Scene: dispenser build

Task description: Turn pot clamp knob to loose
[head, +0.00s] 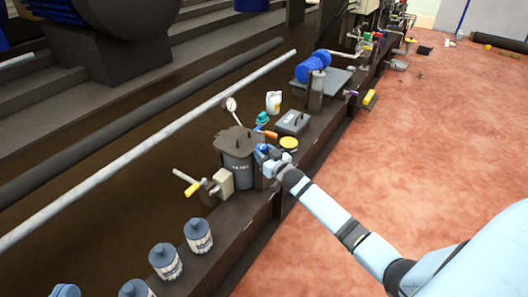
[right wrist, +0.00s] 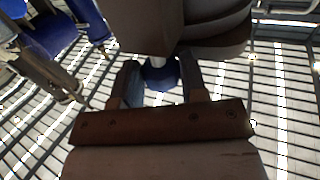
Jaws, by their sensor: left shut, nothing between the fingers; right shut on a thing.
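The dark grey pot (head: 238,172) with a flat lid stands on the long brown bench in the head view. My right gripper (head: 264,153) is at the right side of the pot, beside its rim. In the right wrist view the fingers (right wrist: 158,88) stand either side of a blue clamp knob (right wrist: 160,72) and are shut on it. A pale stem rises from the knob to the dark body above. The knob's turn angle cannot be made out. My left gripper is not in view.
A beige box (head: 221,183) and a yellow-handled valve (head: 193,188) are left of the pot. A yellow-lidded tin (head: 289,143), a grey box (head: 293,123) and a white jug (head: 273,102) stand behind it. Blue-topped bottles (head: 198,236) line the near bench. The reddish floor at right is open.

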